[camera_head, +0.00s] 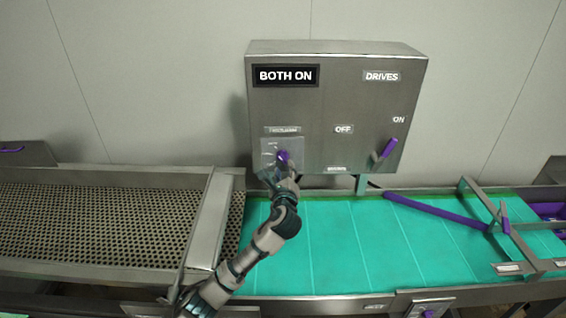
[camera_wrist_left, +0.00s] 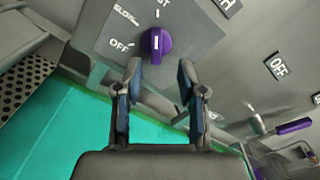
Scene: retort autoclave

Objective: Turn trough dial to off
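The trough dial is a purple knob (camera_head: 283,157) on a square plate at the lower left of the grey control box. In the left wrist view the purple knob (camera_wrist_left: 156,44) has a short white mark that stands about upright. OFF is printed to its lower left, a label that seems to read SLOW to its upper left, and a partly cut-off label above. My left gripper (camera_head: 278,173) is at the dial in the head view. In the left wrist view my left gripper (camera_wrist_left: 157,72) is open, its two fingertips just below and either side of the knob. My right gripper is out of view.
The control box (camera_head: 340,105) shows a BOTH ON sign (camera_head: 286,75) and a purple DRIVES lever (camera_head: 388,149) at its right, near ON. Below lies a green belt (camera_head: 340,240) with a purple diagonal bar (camera_head: 435,211). A perforated trough (camera_head: 95,222) is at left.

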